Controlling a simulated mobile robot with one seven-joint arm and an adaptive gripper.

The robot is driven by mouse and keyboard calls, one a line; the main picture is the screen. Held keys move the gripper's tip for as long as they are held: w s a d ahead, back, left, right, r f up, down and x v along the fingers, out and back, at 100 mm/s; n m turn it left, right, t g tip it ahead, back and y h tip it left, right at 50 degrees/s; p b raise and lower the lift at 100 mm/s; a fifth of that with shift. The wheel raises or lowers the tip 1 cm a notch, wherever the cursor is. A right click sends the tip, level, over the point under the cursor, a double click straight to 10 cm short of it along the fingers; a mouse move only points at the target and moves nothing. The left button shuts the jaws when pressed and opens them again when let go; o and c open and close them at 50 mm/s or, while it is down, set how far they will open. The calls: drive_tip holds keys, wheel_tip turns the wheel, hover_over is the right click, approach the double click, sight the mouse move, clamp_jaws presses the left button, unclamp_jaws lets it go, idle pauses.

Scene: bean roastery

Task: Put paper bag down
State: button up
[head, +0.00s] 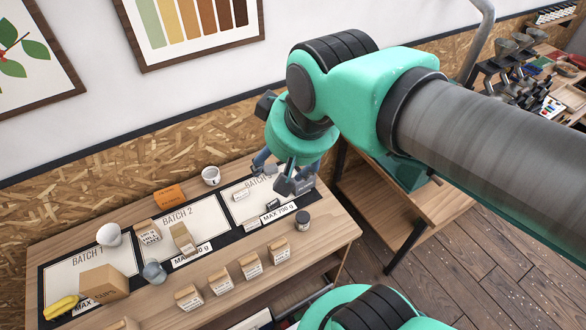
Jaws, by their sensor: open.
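Several small brown paper bags with white labels stand on the wooden table, including a front row with one bag (279,251) at its right end. Another bag (183,239) stands on the Batch 2 sheet (206,213), and a labelled one (148,232) is left of it. A small pale labelled item (241,194), perhaps a bag, is on the Batch 3 sheet (236,210). Which bag the task means, I cannot tell. My gripper (280,172) is open over the back right of the table, by the Batch 3 sheet. My arm hides part of that area.
A white cup (211,176), an orange box (169,197), a dark jar (302,220), a metal jug (154,271), a large carton (104,284) and a yellow banana-like item (61,307) crowd the table (325,235). A lower wooden bench (365,200) stands to the right.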

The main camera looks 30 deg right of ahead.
drive_tip(key=s, duration=0.2)
drive_tip(key=s+d+f, duration=0.1)
drive_tip(key=shift+s, duration=0.1)
drive_tip(key=shift+f, duration=0.15)
wheel_tip(320, 180, down, 16)
drive_tip(key=b, duration=1.6)
